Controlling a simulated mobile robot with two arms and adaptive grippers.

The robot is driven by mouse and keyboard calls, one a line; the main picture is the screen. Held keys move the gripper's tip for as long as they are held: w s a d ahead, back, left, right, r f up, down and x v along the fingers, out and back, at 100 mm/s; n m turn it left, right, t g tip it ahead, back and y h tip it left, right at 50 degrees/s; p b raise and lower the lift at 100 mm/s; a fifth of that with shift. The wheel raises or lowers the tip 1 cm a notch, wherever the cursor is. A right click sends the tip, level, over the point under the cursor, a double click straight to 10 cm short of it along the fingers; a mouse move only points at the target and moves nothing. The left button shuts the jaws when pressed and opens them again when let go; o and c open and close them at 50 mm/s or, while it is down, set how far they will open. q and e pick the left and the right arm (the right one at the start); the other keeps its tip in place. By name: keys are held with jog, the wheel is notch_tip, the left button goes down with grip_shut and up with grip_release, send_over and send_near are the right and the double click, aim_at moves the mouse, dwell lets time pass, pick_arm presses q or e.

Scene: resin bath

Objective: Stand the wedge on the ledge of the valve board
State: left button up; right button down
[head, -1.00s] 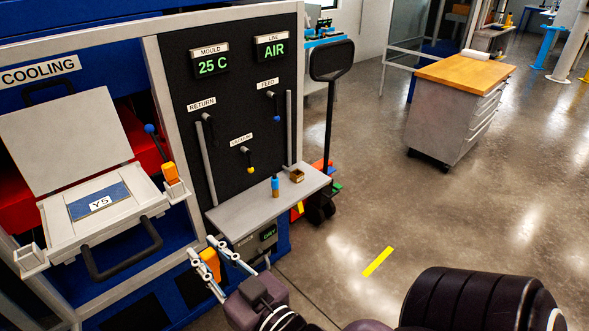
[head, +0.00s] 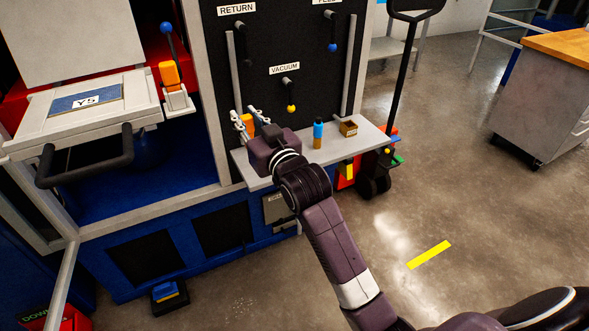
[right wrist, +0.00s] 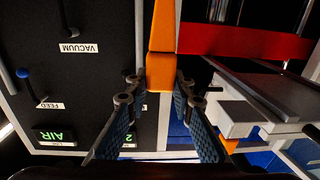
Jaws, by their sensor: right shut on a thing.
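The wedge is an orange block (head: 247,122), held by my right gripper (head: 248,117) at the left end of the ledge. In the right wrist view the orange wedge (right wrist: 161,45) sticks out between the two fingers. The valve board (head: 285,50) is a black panel with levers. Its grey ledge (head: 350,148) runs along the bottom. My gripper and forearm hide the ledge's left part, so I cannot tell whether the wedge touches it. My left gripper is not in view.
A small bottle with a blue top (head: 318,133) and a small brown box (head: 348,128) stand on the ledge's right half. Left of the board, another orange piece (head: 169,75) sits in a bracket beside the cooling unit's lid (head: 85,100). Open floor lies to the right.

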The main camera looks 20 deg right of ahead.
pick_arm(q)
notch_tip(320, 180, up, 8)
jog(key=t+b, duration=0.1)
jog(key=b, duration=1.1)
pick_arm(e)
jog(key=w+d+r+h, duration=0.1)
jog(key=w+d+r, duration=0.1)
jog(key=w, duration=0.3)
jog(key=w+d+r, duration=0.2)
jog(key=w+d, duration=0.1)
jog(key=w, duration=0.2)
jog(key=shift+m, duration=0.3)
notch_tip(320, 180, down, 19)
jog(key=b, duration=0.5)
jog(key=shift+w+a+f, duration=0.1)
jog(key=shift+a, duration=0.05)
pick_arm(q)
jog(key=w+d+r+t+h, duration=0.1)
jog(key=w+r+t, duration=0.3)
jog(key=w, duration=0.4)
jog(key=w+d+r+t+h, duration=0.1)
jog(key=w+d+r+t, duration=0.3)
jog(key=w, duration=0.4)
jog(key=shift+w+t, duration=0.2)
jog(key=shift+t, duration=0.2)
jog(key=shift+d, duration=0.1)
